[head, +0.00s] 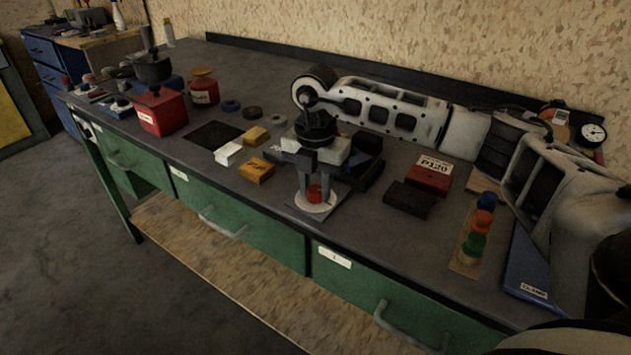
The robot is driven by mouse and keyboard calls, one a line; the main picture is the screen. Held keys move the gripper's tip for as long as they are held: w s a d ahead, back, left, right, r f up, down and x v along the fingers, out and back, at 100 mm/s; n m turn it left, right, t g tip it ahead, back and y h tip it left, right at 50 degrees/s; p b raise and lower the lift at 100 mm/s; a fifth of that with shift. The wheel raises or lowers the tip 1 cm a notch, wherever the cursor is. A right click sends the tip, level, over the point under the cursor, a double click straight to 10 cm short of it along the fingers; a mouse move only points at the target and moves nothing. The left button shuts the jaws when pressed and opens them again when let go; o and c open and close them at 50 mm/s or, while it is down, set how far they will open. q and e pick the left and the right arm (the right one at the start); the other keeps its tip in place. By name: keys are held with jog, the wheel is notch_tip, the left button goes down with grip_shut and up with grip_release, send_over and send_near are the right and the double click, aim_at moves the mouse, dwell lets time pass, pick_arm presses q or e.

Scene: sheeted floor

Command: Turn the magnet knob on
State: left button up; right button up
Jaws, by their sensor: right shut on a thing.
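The magnet knob appears to be the small red knob (314,193) on a round white dial plate (328,208), near the front edge of the workbench. My right gripper (314,190) points straight down over it, with one finger on each side of the red knob. The fingers are closed on the knob and hide parts of it. Which way the knob points is too small to tell. My right arm reaches in from the right side, along the back of the bench. My left gripper is not in view.
Yellow and white blocks (229,154) lie left of the gripper. A dark block (410,199) and a red box (429,174) lie to its right. Coloured knobs (473,245) stand on a wooden strip farther right. Red canisters (161,112) stand at left. Green drawers (240,222) are below.

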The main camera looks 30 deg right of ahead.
aim_at(316, 189)
jog(key=shift+d+r+m, duration=0.1)
jog(key=shift+r+m, duration=0.05)
jog(key=shift+m, duration=0.45)
jog(key=shift+w+m, duration=0.1)
jog(key=shift+m, duration=0.2)
jog(key=o, duration=1)
notch_tip(316, 189, up, 16)
jog(key=shift+f, duration=0.1)
